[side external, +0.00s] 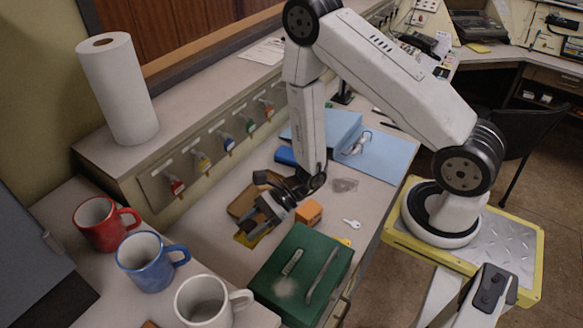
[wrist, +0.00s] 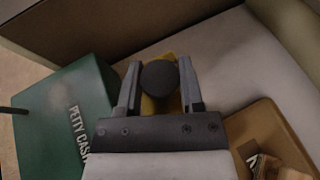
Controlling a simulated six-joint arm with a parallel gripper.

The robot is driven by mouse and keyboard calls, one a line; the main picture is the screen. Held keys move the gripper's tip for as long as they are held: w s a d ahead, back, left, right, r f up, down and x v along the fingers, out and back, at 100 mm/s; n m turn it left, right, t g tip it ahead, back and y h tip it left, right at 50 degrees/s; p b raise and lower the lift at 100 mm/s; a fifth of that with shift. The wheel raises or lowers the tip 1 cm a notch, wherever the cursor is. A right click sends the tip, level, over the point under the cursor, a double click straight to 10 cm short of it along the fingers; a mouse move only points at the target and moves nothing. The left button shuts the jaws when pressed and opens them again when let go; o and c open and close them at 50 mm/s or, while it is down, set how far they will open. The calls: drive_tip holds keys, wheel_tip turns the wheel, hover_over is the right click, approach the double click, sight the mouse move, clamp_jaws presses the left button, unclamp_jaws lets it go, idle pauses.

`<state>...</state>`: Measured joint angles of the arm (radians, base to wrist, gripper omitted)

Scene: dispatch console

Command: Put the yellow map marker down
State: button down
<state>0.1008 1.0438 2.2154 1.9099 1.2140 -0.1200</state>
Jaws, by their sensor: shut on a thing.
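The yellow map marker (side external: 243,240) shows as a yellow patch under my gripper (side external: 262,217) in the side external view. In the wrist view, a dark round knob sits between the two fingertips of my gripper (wrist: 160,82), with the yellow of the marker (wrist: 160,106) around and below it. My gripper is shut on the marker by this knob. The fingers hide part of it. I cannot tell whether its underside touches the counter.
A green petty cash box (side external: 302,262) stands close beside my gripper. A brown tray (side external: 243,204) lies on the other side, with an orange block (side external: 308,212) nearby. Mugs (side external: 149,262) stand at the front left. Keys hang on the back panel (side external: 152,188). Bare counter (side external: 205,235) shows left of the marker.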

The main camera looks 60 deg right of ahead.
hover_over(232, 249)
drive_tip(key=f, duration=0.6)
drive_tip(key=shift+s, duration=0.3)
drive_tip(key=shift+w+f, duration=0.15)
drive_tip(key=shift+f, duration=0.05)
drive_tip(key=shift+w+f, duration=0.1)
drive_tip(key=shift+f, duration=1.5)
drive_tip(key=shift+f, duration=0.1)
drive_tip(key=shift+c, duration=1.2)
unclamp_jaws()
